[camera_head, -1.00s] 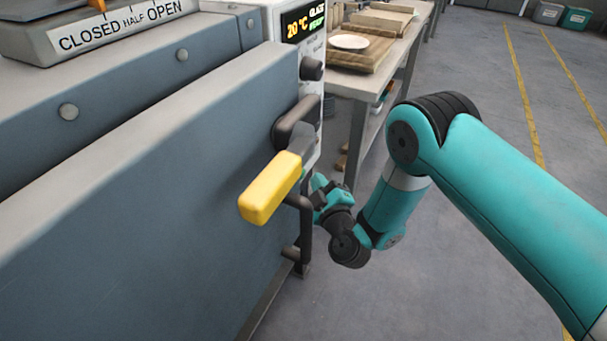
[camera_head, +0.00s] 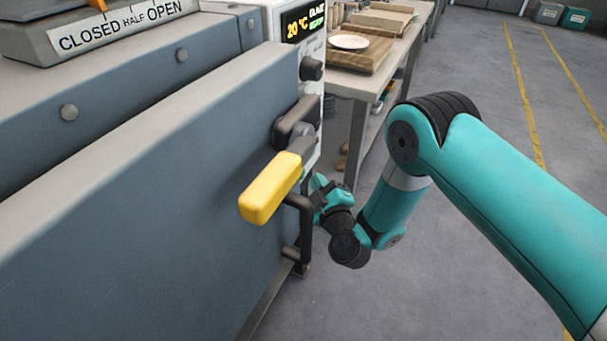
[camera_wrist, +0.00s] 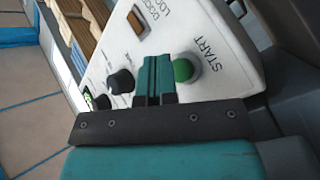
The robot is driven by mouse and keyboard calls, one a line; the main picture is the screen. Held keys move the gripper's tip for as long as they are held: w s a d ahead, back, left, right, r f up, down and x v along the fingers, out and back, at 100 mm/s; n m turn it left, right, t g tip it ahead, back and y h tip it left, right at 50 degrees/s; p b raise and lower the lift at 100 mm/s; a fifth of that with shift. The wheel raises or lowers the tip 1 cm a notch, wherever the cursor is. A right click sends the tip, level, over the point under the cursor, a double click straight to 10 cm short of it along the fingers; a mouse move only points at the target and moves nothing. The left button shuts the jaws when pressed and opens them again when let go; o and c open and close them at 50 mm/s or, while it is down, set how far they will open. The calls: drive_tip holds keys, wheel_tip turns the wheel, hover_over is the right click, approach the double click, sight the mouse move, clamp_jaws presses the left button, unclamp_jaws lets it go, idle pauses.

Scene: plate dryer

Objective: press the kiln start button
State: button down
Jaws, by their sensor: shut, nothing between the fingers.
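The green start button (camera_wrist: 183,70) is on a white control panel (camera_wrist: 215,62) in the wrist view, beside the label START. My gripper (camera_wrist: 158,62) is shut and empty. Its fingertips appear just left of the button in that view; I cannot tell whether they touch the panel. In the head view my gripper (camera_head: 322,188) is beside the kiln's front right corner, below the panel's display (camera_head: 302,22). The button is hidden in the head view. The kiln door (camera_head: 130,200) is shut against the body, with a yellow-gripped lever (camera_head: 270,188) at its right.
Dark knobs (camera_wrist: 121,82) and an amber door-lock light (camera_wrist: 136,22) share the panel. A black door handle (camera_head: 305,225) is close to my gripper. A workbench (camera_head: 385,82) with boards and a plate (camera_head: 348,42) stands behind.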

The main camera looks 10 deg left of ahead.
drive_tip(key=shift+w+a+p, duration=0.15)
drive_tip(key=shift+a+p, duration=0.2)
drive_tip(key=shift+a, duration=0.05)
drive_tip(key=shift+w+a+b, duration=0.15)
drive_tip(key=shift+a+b, duration=0.35)
drive_tip(key=shift+b, duration=0.1)
idle(0.8)
drive_tip(key=shift+d+r, duration=0.1)
drive_tip(key=shift+d, duration=0.05)
drive_tip(key=shift+s+d+p, duration=0.3)
drive_tip(key=shift+d+p, duration=0.45)
drive_tip(key=shift+p, duration=0.3)
drive_tip(key=shift+s+d+p, duration=0.25)
drive_tip(key=shift+s+d, duration=0.05)
drive_tip(key=shift+d, duration=0.5)
drive_tip(key=shift+s+d+p, duration=0.25)
drive_tip(key=shift+d, duration=0.5)
drive_tip(key=shift+s+d+p, duration=0.25)
drive_tip(key=shift+s+d, duration=0.05)
drive_tip(key=shift+d, duration=0.5)
